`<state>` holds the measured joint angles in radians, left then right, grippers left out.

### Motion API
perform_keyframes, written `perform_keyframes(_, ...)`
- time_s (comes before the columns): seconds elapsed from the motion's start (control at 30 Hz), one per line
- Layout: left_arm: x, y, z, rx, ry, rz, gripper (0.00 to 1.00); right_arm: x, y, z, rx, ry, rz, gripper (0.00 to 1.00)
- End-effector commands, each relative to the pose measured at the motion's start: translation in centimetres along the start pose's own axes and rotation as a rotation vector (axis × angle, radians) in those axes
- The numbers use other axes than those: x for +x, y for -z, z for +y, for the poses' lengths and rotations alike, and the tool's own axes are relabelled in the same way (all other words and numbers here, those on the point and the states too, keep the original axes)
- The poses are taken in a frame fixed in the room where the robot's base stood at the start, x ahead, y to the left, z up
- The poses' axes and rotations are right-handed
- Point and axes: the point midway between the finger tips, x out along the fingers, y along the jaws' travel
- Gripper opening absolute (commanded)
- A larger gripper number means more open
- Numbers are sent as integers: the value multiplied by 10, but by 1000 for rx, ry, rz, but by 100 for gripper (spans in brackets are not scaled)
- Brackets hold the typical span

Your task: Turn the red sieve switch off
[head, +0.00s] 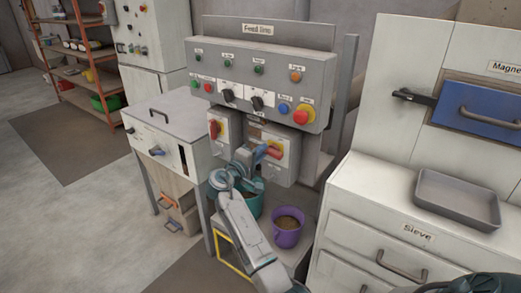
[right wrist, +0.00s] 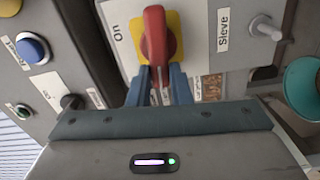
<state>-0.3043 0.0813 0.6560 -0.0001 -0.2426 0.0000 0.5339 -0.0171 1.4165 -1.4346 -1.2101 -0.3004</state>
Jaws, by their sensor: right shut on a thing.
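The red sieve switch (head: 273,149) is on the right-hand box under the feed line panel. In the right wrist view its red handle (right wrist: 156,35) stands on a yellow plate (right wrist: 174,28), with labels reading "On" and "Sieve" beside it. The handle lies crosswise to the direction of the "On" label. My right gripper (head: 262,152) reaches the switch from the front. In the right wrist view its blue fingers (right wrist: 158,78) are shut on the handle's near end, one on each side. My left gripper is out of view.
The panel (head: 262,88) above carries buttons, lamps and a red mushroom button (head: 304,114). Another red switch (head: 214,129) sits to the left. A purple bucket (head: 287,237) and a teal bucket (head: 251,207) stand below. A grey tray (head: 456,200) rests on the right cabinet.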

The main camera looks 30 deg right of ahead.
Motion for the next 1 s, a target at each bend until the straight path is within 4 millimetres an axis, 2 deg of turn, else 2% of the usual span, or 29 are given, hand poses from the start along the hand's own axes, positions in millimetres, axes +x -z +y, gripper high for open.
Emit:
perform_keyframes(0.3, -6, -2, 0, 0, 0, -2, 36, 0, 0, -1, -107, -3, -1, 0)
perform_keyframes(0.8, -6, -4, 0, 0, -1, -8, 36, 1, -1, -2, -124, -3, -1, 0)
perform_keyframes(0.83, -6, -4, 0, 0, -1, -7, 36, 1, -1, -2, -124, -3, -1, 20)
perform_keyframes(0.9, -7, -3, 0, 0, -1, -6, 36, 1, -1, -2, -124, -3, -1, 34)
perform_keyframes(0.93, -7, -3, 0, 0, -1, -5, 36, 1, 0, -2, -124, -3, -1, 40)
perform_keyframes(1.0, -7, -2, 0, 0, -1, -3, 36, 0, 0, -2, -123, -2, -1, 40)
